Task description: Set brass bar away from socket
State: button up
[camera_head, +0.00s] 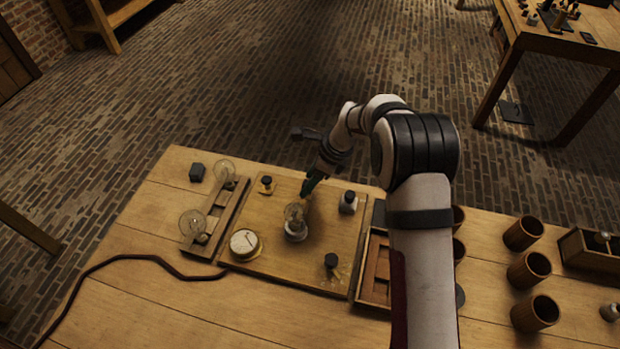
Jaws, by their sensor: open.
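On the wooden board (270,262) a clear bulb (294,213) stands in a pale round socket (296,233). My gripper (307,188) is open, just above and behind the bulb, pointing down; whether it touches the glass I cannot tell. A small brass-coloured piece (342,277) shows beside the black knob (332,261) at the board's front right; it is too small to tell if it is the brass bar. No other brass bar can be made out, and the spot right at my fingertips is partly hidden.
A round dial (244,243) sits on the board's left. A rack (217,213) with two bulbs stands left of it. Black-topped posts (266,184) (348,201) stand at the back. Several wooden cups (528,269) fill the right.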

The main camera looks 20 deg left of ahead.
grip_shut()
jog(key=shift+r, duration=0.1)
dwell(1.2)
